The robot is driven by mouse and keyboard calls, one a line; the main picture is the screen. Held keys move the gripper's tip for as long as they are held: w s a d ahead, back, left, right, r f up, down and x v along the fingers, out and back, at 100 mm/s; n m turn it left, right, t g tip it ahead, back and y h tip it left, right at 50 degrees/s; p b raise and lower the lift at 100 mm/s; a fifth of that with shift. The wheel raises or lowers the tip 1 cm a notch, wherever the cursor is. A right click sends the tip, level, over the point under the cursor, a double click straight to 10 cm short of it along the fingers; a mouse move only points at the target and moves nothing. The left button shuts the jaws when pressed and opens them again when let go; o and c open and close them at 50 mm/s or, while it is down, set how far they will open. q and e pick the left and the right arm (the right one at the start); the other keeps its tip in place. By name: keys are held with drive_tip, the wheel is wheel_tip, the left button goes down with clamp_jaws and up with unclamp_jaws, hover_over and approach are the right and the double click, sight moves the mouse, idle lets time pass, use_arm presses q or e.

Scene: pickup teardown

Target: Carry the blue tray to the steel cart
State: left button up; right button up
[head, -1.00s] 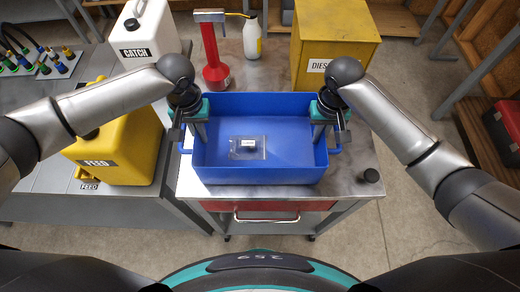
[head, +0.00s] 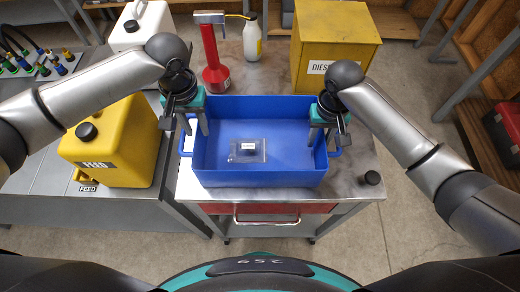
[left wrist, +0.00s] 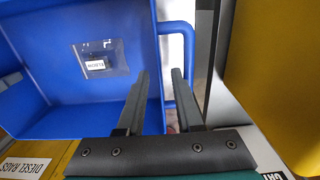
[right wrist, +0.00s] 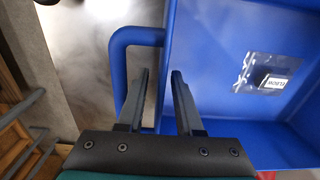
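The blue tray (head: 260,179) sits level on top of the steel cart (head: 350,187). A small clear bag with a dark part and a white label (head: 247,150) lies on its floor. My left gripper (head: 195,132) is open above the tray's left end; in the left wrist view its fingers (left wrist: 160,75) stand apart, with the tray's end wall and handle (left wrist: 178,28) beyond them. My right gripper (head: 321,138) is open above the right end; in the right wrist view its spread fingers (right wrist: 160,75) are near the other handle (right wrist: 118,70). Neither gripper holds anything.

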use_arm(q)
wheel_tip(320, 180, up, 7)
drive_tip(key=shift+f, duration=0.1)
drive_tip(key=shift+r, duration=0.2)
use_arm(e)
drive_tip(key=shift+r, duration=0.2)
wheel_tip(320, 180, up, 12)
drive_tip(key=shift+f, duration=0.15)
idle(0.4)
